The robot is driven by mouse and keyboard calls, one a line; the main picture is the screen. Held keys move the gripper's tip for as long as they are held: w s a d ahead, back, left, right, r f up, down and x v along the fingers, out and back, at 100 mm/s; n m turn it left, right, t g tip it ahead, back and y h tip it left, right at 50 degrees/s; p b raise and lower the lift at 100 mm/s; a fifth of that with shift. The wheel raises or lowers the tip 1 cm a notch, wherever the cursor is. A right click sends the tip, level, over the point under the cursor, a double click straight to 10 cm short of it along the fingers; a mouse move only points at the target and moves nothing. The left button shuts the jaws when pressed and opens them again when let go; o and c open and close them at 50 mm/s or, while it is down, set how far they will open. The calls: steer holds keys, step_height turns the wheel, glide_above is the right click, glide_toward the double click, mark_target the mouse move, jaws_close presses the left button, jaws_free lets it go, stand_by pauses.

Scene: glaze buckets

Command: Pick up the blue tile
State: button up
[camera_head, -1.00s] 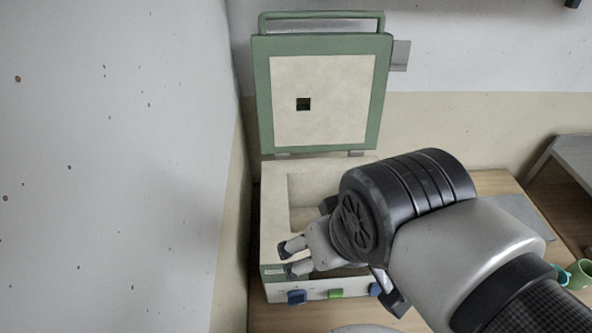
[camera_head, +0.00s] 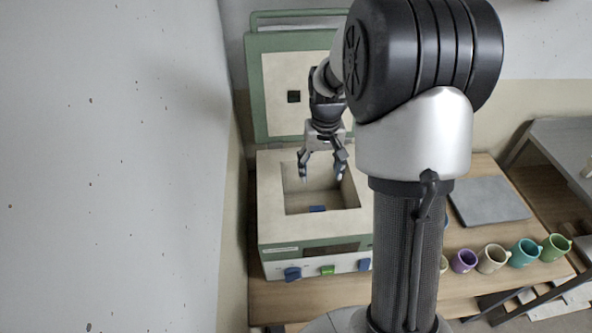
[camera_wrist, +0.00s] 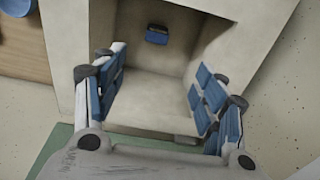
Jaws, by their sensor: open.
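The blue tile (camera_head: 317,209) lies inside the open chamber of the kiln (camera_head: 268,205), toward its front wall. In the wrist view the blue tile (camera_wrist: 157,34) shows as a small dark-edged block near the top of the chamber. My gripper (camera_head: 322,178) points down over the chamber opening, behind and above the tile. In the wrist view my gripper (camera_wrist: 160,95) has its blue-padded fingers wide apart with nothing between them. The tile lies beyond the fingertips and does not touch them.
The green-framed kiln lid (camera_head: 262,100) stands open behind my gripper. A row of mugs, including a purple mug (camera_head: 464,261) and a teal mug (camera_head: 524,252), stands on the table to the right. A grey slab (camera_head: 490,202) lies there too. A wall is close on the left.

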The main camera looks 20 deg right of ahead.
steer(key=b, duration=0.2)
glide_above(317, 208)
steer(key=f, duration=1.4)
steer(key=shift+s+d+f, duration=0.15)
steer(key=shift+s+d, duration=0.1)
steer(key=shift+s, duration=0.1)
steer(key=shift+w+a+f+b, duration=0.15)
steer(key=shift+f+b, duration=0.3)
steer(key=shift+f, duration=1.1)
steer(key=shift+w+a+f+b, duration=0.1)
steer(key=shift+f+b, duration=0.35)
steer(key=shift+f, duration=1.05)
steer(key=c, duration=1.2)
steer(key=shift+r, duration=0.2)
